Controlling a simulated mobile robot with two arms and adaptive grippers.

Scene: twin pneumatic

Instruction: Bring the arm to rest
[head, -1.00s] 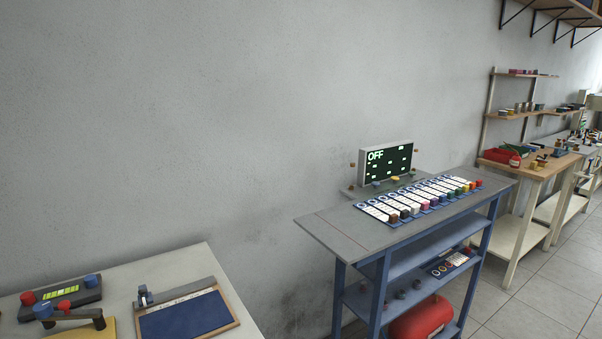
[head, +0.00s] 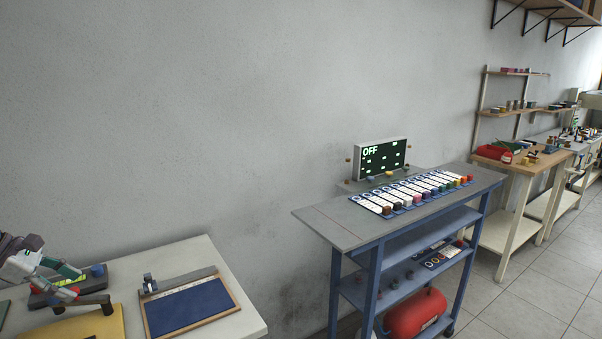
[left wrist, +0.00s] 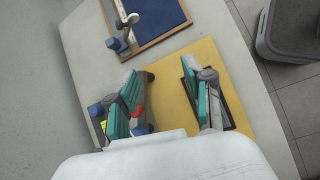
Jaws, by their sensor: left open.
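My left gripper (head: 72,282) comes in at the left edge of the head view, over the white table (head: 205,254). Its green-padded fingers are apart, and it partly hides a dark box with a green display (head: 96,281). In the left wrist view the two fingers of the left gripper (left wrist: 165,98) are spread over a yellow mat (left wrist: 172,80), with nothing seen held between them. A dark bar handle (head: 92,302) is by the yellow mat in the head view. My right gripper is not in view.
A wood-framed blue board (head: 188,307) with a small clamp lies on the white table. A blue workbench (head: 330,226) with an "OFF" panel (head: 381,158) and a red tank (head: 415,313) below stands to the right. A grey bin (left wrist: 290,30) stands on the floor.

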